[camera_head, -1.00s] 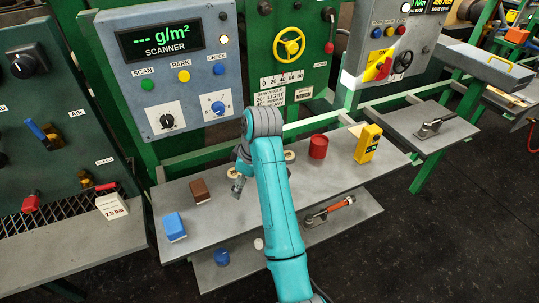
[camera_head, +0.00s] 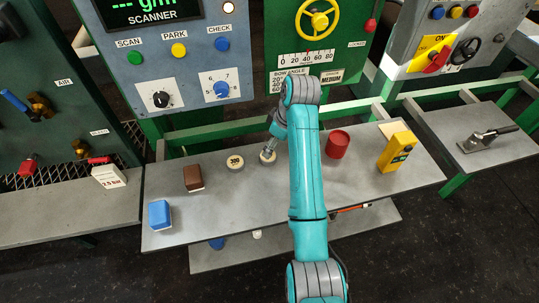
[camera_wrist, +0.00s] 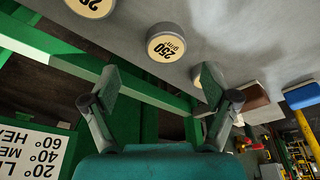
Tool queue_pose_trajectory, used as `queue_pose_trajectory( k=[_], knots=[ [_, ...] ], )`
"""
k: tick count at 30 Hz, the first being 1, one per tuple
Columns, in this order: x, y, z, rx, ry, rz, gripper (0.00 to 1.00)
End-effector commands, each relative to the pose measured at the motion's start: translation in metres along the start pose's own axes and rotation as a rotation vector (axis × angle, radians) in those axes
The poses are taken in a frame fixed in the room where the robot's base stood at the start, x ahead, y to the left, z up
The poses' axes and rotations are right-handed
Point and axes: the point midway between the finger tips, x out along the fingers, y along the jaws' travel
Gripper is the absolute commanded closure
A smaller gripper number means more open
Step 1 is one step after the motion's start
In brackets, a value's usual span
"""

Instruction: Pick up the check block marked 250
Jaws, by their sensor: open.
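The check block marked 250 (camera_wrist: 165,45) is a low round disc with a cream top and grey side, upright on the grey shelf. In the wrist view it lies just beyond the gap between my fingertips, apart from them. My gripper (camera_wrist: 160,82) is open and empty. In the head view my gripper (camera_head: 271,147) is small beside my teal arm, over a round block (camera_head: 267,158) whose marking I cannot read. A block marked 300 (camera_head: 235,163) stands to its left. Another round block (camera_wrist: 92,5) is cut off at the wrist view's top edge.
The shelf (camera_head: 220,213) also holds a brown block (camera_head: 193,178), a blue block (camera_head: 160,215), a red cylinder (camera_head: 337,145) and a yellow block (camera_head: 397,151). A green rail (camera_wrist: 150,90) runs close to my fingers. The shelf front is mostly clear.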

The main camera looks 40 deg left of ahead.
Motion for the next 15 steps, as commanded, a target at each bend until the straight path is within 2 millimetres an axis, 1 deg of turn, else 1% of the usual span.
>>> queue_pose_trajectory(
  k=[7,12,15],
  knots=[
    [0.017,-0.002,0.000,0.000,-0.001,0.000,0.14],
    [0.041,-0.008,-0.001,0.000,-0.001,0.000,0.14],
    [0.052,-0.007,-0.001,0.001,-0.001,0.000,0.14]
  ],
)
